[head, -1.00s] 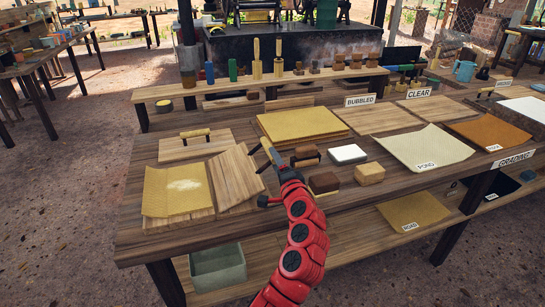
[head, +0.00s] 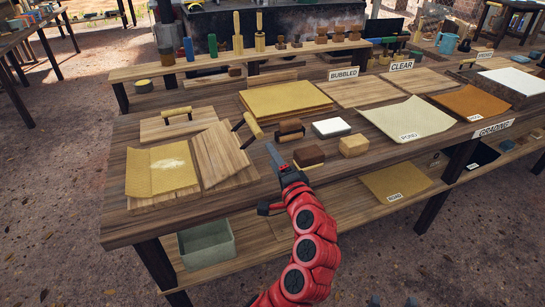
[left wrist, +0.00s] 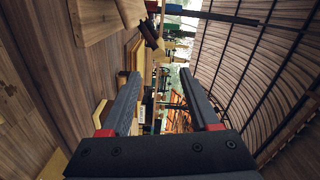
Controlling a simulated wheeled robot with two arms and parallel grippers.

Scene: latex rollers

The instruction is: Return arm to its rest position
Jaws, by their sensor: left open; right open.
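My left arm is red and reaches up from the bottom of the head view. Its gripper (head: 267,178) is open and empty, over the front edge of the bench, right of the tilted wooden board with a handle (head: 222,155). In the left wrist view the two dark fingers (left wrist: 160,100) stand wide apart with nothing between them; that view is turned on its side. Two small grey-blue tips at the bottom edge of the head view look like my right gripper (head: 392,302), set apart; the rest of it is out of frame.
The wooden bench (head: 120,215) holds a yellow sheet (head: 160,172), brown blocks (head: 308,156), a white block (head: 331,128) and a pale sheet (head: 405,119). A grey-green bin (head: 206,250) stands on the lower shelf. Open ground lies in front, at the lower right.

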